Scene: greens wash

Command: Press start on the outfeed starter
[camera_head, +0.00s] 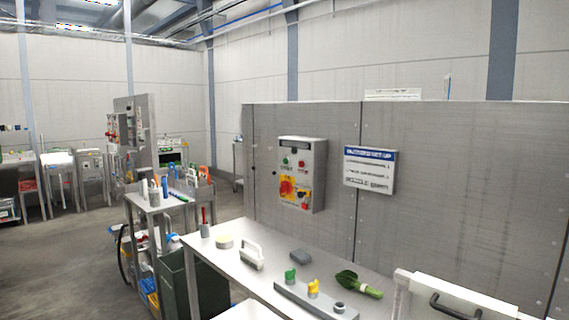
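A grey starter box (318,172) is mounted on the grey panel wall, right of the picture's middle. Its face carries a green button (285,161) at upper left and a red button (301,164) to the right of it. Below them is a red-and-yellow rotary switch (287,188), with smaller yellow and red parts beside it. The small labels are too blurred to read, so I cannot confirm the box's name. Neither of my grippers is in view, and nothing blocks the box's face.
A steel table (222,262) stands below the box, bearing a white-handled tool (252,256), a rail with green and yellow fittings and leafy greens (357,284). A sign (370,170) hangs right of the box. A dark green bin (175,280) stands by the table. Floor is clear at left.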

